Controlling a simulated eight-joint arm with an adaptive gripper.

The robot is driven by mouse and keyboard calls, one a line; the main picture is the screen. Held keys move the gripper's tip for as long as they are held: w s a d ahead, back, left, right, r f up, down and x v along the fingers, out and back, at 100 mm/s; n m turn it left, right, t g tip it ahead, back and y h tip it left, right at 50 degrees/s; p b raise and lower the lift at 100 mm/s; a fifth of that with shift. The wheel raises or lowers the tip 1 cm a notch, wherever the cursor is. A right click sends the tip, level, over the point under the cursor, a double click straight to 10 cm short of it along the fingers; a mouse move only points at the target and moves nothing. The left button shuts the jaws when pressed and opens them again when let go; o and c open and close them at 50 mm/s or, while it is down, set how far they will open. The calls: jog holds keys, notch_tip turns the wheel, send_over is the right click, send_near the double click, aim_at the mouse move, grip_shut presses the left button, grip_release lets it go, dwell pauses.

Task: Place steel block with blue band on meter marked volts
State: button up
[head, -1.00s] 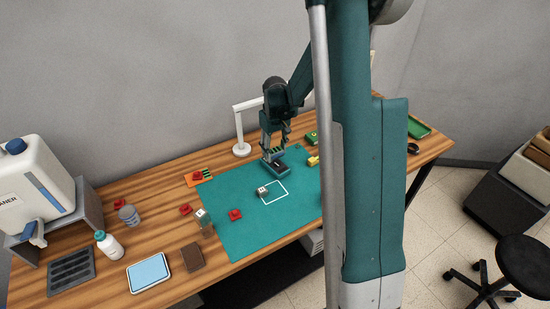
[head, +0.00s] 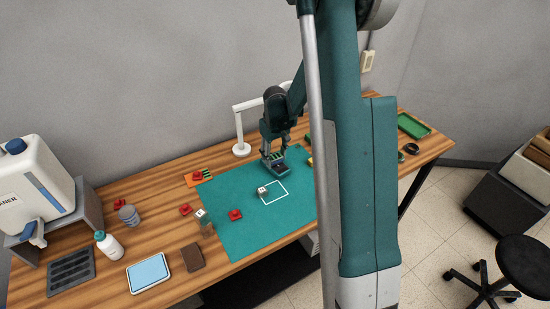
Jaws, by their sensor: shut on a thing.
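A small grey block with a white marked top (head: 263,190) sits at the edge of the white outlined square on the mat. A similar white-topped block (head: 202,217) stands at the mat's left edge. I cannot read a blue band or the word volts on anything, so the steel block and the meter cannot be told apart for certain.
Red pieces lie on the mat (head: 235,214) and left of it (head: 185,209). A white lamp (head: 241,149) stands behind. A bottle (head: 108,246), blue-topped tray (head: 148,272) and brown block (head: 193,257) are at left. The mat's front (head: 245,245) is clear. My arm hides the right side.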

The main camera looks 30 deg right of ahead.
aim_at(275, 157)
jog(key=shift+f, duration=0.2)
jog(key=o, duration=1.3)
jog(key=shift+r, duration=0.15)
notch_tip(275, 157, up, 12)
jog(key=shift+r, duration=0.1)
dwell(0.6)
